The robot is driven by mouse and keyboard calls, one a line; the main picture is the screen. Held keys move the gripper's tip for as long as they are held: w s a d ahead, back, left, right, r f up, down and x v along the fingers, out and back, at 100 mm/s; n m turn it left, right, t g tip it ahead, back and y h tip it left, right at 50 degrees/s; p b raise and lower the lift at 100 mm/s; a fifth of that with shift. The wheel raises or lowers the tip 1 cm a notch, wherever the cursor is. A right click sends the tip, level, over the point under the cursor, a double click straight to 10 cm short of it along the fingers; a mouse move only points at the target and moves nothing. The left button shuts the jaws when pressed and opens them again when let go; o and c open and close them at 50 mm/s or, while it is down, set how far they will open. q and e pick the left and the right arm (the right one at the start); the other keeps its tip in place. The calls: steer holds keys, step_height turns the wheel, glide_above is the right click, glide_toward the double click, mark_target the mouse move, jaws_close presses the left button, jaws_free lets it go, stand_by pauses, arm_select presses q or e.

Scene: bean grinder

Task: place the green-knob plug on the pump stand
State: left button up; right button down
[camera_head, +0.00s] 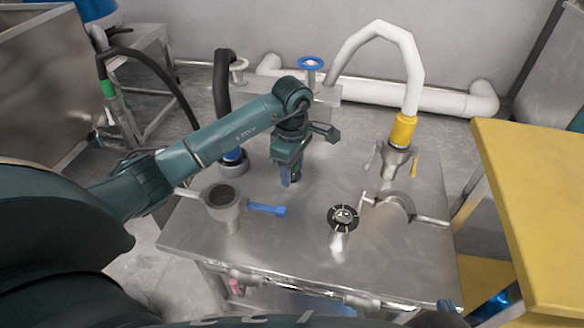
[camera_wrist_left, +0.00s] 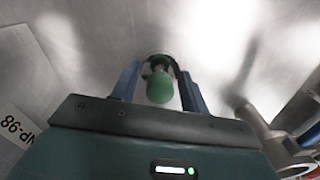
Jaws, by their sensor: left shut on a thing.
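My left gripper (camera_head: 288,178) hangs fingers down over the steel top of the stand (camera_head: 290,230), behind its middle. In the left wrist view, its two blue fingers (camera_wrist_left: 158,66) are shut on the green-knob plug (camera_wrist_left: 160,88). The round green knob faces the camera, and a metal part shows beyond it. Bare steel lies behind the plug; I cannot tell whether the plug touches it.
A steel cup fitting with a blue handle (camera_head: 267,209) stands front left. A round black-rimmed fitting (camera_head: 343,217) and a curved pipe (camera_head: 395,205) are front right. A white hose with a yellow collar (camera_head: 404,130) rises behind. A yellow panel (camera_head: 535,200) borders the right.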

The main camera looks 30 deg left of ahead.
arm_select(q)
steer(key=shift+f, duration=0.1)
steer(key=o, duration=1.1)
arm_select(e)
steer(key=shift+s+f, duration=0.1)
arm_select(q)
steer(key=shift+r, duration=0.4)
step_height(320, 180, up, 11)
steer(key=shift+r+p, duration=0.2)
steer(key=shift+p, duration=0.95)
arm_select(e)
steer(key=shift+s+d+r+m, duration=0.2)
steer(key=shift+r+m, duration=0.05)
steer(key=shift+r, duration=0.25)
steer(key=shift+s+d+r+m, duration=0.15)
steer(key=shift+d+r+m, duration=0.1)
steer(key=shift+r, duration=0.2)
steer(key=shift+a, duration=0.1)
arm_select(q)
steer(key=shift+s, duration=0.1)
arm_select(e)
steer(key=shift+s, duration=0.1)
